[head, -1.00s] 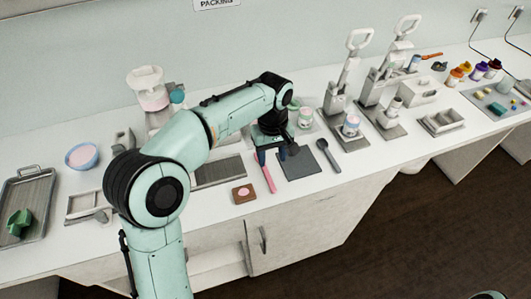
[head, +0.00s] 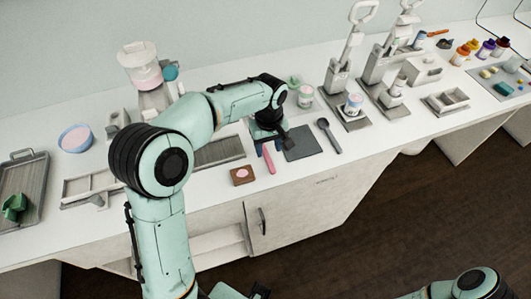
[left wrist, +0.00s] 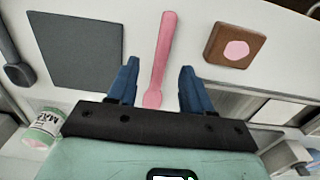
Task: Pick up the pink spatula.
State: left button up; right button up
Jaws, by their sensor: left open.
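The pink spatula (head: 269,161) lies on the white counter, between a brown board and a dark grey mat. In the left wrist view the spatula (left wrist: 163,55) runs lengthwise between the two blue fingers. My left gripper (head: 270,146) is open over its far part, pointing down, and hides that part in the head view. In the left wrist view the left gripper (left wrist: 159,68) has a finger on each side of the spatula, with clear gaps. I cannot tell how high the fingertips are above the counter. My right gripper cannot be made out.
The dark grey mat (head: 303,144) is right of the spatula, with a dark spoon (head: 329,137) beyond it. The brown board (head: 242,175) with a pink patch is at left. A pink-and-green cup (head: 306,96) stands behind. The counter's front edge is close.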

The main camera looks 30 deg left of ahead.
aim_at(267, 156)
pick_arm(q)
jog(key=f, duration=0.4)
jog(key=shift+a, duration=0.2)
jog(key=shift+r, duration=0.1)
grip_shut()
